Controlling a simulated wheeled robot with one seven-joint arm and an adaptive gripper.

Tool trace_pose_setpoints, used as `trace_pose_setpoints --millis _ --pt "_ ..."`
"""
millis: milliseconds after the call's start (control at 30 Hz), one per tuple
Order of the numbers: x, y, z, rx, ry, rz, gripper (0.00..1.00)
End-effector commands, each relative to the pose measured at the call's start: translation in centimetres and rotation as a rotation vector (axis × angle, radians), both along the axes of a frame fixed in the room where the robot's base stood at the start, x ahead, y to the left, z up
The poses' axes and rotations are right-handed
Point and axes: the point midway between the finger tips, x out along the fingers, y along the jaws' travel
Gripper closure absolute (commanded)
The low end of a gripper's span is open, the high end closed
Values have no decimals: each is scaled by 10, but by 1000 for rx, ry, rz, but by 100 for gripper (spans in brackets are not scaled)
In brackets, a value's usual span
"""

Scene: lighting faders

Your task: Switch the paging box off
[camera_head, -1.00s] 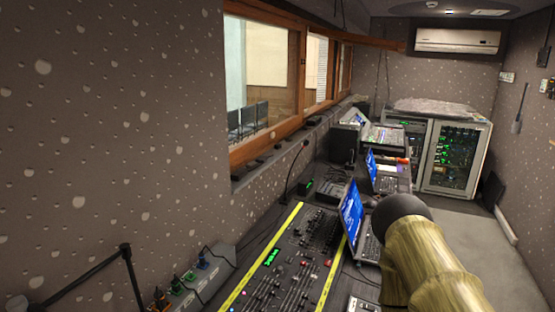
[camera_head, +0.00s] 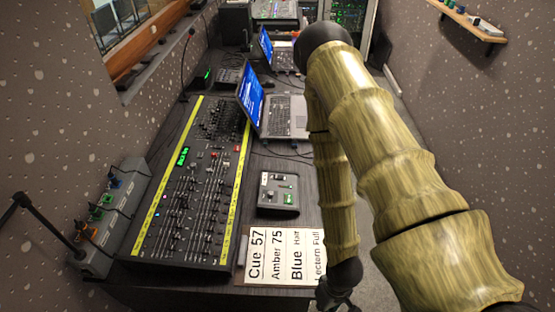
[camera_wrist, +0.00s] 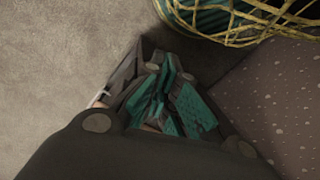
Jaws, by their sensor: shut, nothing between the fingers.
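A small grey box (camera_head: 278,194) with a few knobs or switches and a green-lit part lies on the desk, right of the mixing desk. It may be the paging box, but I cannot read its label. A small dark box with a green light (camera_head: 204,78) stands further back. My gripper (camera_head: 338,298) hangs at the bottom edge of the head view, right of the cue card and apart from the grey box. In the wrist view my gripper (camera_wrist: 165,98) is shut and empty, with floor and wall beyond it.
The lighting desk (camera_head: 195,180) with yellow edges fills the left of the desk. A white cue card (camera_head: 283,256) lies in front of the grey box. An open laptop (camera_head: 285,117) stands behind it. A grey socket strip (camera_head: 120,215) is at far left.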

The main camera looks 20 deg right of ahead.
Motion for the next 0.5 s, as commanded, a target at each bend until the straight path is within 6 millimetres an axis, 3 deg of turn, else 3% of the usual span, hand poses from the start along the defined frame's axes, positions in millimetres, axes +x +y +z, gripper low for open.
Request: trace_pose_setpoints --millis 33,233,500 --pt "0 -1 10 7 2 4 100" --pt "7 -11 31 40 13 25 100" --pt "45 -19 23 32 10 15 100"
